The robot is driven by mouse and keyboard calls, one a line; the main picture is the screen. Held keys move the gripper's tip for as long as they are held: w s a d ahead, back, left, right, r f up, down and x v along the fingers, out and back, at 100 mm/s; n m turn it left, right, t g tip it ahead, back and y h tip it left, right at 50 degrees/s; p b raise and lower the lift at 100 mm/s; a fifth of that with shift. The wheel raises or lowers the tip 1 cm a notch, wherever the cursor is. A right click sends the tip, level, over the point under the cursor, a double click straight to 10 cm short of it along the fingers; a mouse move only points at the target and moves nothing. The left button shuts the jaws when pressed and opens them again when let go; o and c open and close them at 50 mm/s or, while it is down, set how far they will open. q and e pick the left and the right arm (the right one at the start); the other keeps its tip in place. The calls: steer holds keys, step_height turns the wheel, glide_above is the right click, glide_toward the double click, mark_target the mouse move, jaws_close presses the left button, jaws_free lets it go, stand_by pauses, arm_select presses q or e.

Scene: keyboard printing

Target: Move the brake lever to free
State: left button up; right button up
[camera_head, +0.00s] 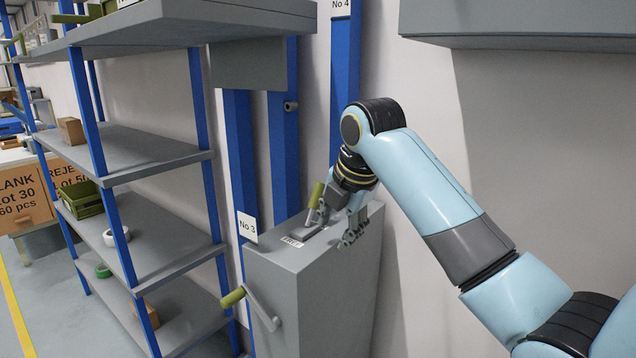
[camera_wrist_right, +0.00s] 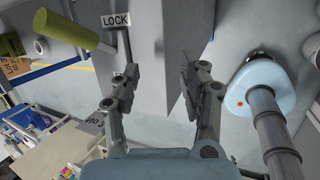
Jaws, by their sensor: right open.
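The brake lever (camera_head: 316,195), with an olive-green grip, stands up from a slot on top of a grey cabinet (camera_head: 325,290). In the right wrist view, its green grip (camera_wrist_right: 72,31) is at the upper left, and a LOCK label (camera_wrist_right: 115,20) is beside the slot. My right gripper (camera_head: 339,222) is over the cabinet top, close beside the lever. In the wrist view, its fingers (camera_wrist_right: 158,82) are apart with nothing between them; the grip lies outside them. My left gripper is not in view.
A crank (camera_head: 262,310) with a green handle sticks out from the cabinet's side. A blue-post shelf (camera_head: 150,150) stands left. A grey box (camera_head: 520,20) overhangs at upper right. The wall is close behind the cabinet.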

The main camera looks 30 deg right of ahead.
mark_target(320, 185)
steer(key=w+r+n, duration=0.2)
steer(key=w+d+r+n, duration=0.1)
steer(key=w+r, duration=0.1)
steer(key=r, duration=0.1)
steer(key=w+d+r+n, duration=0.1)
steer(key=w+r+n, duration=0.1)
steer(key=r, duration=0.1)
steer(key=shift+w+r+n, duration=0.25)
steer(key=shift+n, duration=0.05)
steer(key=shift+w+r+p, duration=0.15)
steer(key=shift+w+p, duration=0.05)
steer(key=shift+p, duration=0.15)
steer(key=p+x, duration=0.1)
steer(key=x, duration=0.6)
steer(key=shift+w+a+p, duration=0.15)
steer(key=shift+w+p, duration=0.05)
steer(key=shift+p, duration=0.1)
steer(key=shift+t, duration=0.3)
jaws_close()
